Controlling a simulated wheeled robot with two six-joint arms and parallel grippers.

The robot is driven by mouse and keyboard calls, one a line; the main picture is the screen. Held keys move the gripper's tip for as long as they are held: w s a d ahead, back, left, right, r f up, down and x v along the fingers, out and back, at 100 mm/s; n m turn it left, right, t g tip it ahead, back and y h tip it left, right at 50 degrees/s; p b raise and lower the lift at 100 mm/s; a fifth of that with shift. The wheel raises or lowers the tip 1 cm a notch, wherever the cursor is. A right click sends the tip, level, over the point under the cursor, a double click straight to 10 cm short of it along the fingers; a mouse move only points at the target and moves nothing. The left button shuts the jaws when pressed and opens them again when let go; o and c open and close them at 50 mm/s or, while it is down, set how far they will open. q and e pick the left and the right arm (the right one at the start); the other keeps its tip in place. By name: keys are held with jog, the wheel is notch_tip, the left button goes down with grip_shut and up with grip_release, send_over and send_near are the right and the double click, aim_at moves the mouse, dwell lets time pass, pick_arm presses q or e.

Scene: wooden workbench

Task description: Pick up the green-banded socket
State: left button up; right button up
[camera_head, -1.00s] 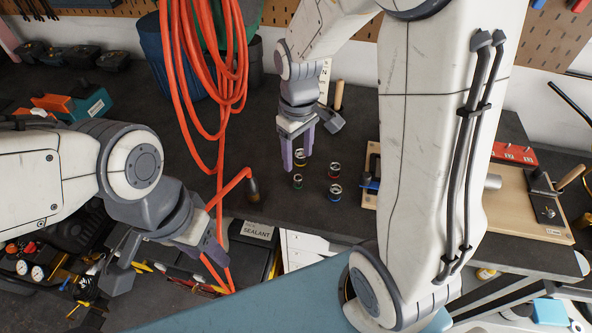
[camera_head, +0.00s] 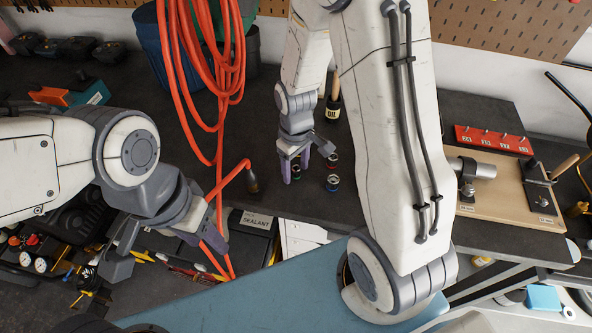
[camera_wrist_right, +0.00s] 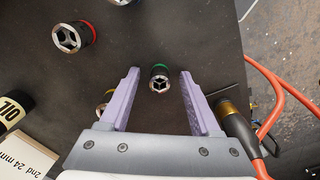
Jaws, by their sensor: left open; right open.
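The green-banded socket (camera_wrist_right: 159,80) stands on the dark bench top, a small metal socket with a green ring. In the right wrist view it sits between the two purple fingers of my right gripper (camera_wrist_right: 160,74), with a gap on each side. In the head view my right gripper (camera_head: 295,168) points down over the socket, which is partly hidden by the fingers. It is open and holds nothing. My left gripper (camera_head: 165,255) is open and empty at the lower left, in front of the bench edge.
A red-banded socket (camera_wrist_right: 73,37) and a blue-banded socket (camera_head: 333,183) stand nearby. A yellow-banded socket (camera_wrist_right: 105,97) is mostly hidden behind a finger. An orange hose (camera_head: 236,177) with a dark nozzle (camera_wrist_right: 235,124) lies close to the other finger.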

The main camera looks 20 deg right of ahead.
grip_shut()
jog(key=shift+r, duration=0.15)
